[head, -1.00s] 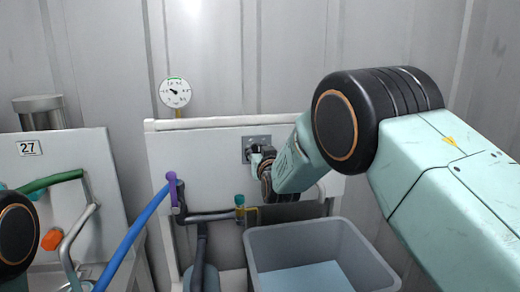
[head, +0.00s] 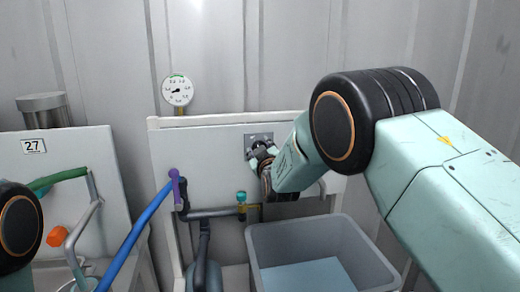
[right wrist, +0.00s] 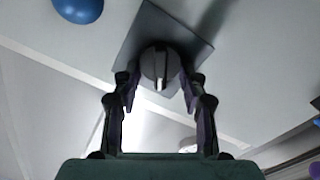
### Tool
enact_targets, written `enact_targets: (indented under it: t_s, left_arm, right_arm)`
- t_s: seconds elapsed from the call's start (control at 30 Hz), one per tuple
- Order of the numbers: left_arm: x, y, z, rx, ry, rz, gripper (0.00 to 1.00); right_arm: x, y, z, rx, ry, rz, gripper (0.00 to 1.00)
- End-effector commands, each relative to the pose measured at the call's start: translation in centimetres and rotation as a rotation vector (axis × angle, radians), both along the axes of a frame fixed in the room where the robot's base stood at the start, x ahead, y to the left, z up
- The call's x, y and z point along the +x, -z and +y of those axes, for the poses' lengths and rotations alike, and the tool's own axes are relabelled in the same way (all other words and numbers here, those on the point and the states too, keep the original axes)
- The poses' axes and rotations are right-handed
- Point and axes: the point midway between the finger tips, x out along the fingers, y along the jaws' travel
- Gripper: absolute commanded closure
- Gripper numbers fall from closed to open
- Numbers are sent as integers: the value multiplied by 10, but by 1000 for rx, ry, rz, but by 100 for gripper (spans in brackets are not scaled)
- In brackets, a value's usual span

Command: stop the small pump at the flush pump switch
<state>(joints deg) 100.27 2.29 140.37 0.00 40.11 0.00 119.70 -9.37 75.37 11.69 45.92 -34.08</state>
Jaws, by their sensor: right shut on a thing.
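The flush pump switch is a dark round knob on a square grey plate (head: 262,138) on the white panel. In the right wrist view the knob (right wrist: 160,66) shows a ridge across it with a pale mark at its lower end. My right gripper (head: 262,150) is at the plate and partly hides the knob. In the right wrist view its two fingertips (right wrist: 160,78) are shut on the knob from both sides. Of my left arm only a round joint shows at the left edge of the head view; its gripper is out of view.
A dial gauge (head: 177,90) stands above the panel (head: 215,150). Below are a grey tub (head: 345,243), dark piping (head: 210,214), a purple handle (head: 176,188) and a blue hose (head: 135,240). A panel marked 27 (head: 34,146) stands at left.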

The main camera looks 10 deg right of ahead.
Motion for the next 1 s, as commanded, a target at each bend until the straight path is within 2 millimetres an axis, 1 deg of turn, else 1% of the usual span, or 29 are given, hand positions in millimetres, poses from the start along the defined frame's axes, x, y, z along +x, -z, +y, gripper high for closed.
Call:
enact_targets:
  t_s: [0.37,0.4,0.67,1.0]
  left_arm:
    - [0,0,0,0,0,0,100]
    - [0,0,0,0,0,0,100]
    - [0,0,0,0,0,0,100]
    - [0,0,0,0,0,0,100]
  right_arm:
    - [0,0,0,-8,-1,1,89]
    - [0,0,0,-8,-1,1,55]
    - [0,0,0,-6,-1,1,34]
    - [-2,0,0,-5,-1,1,34]
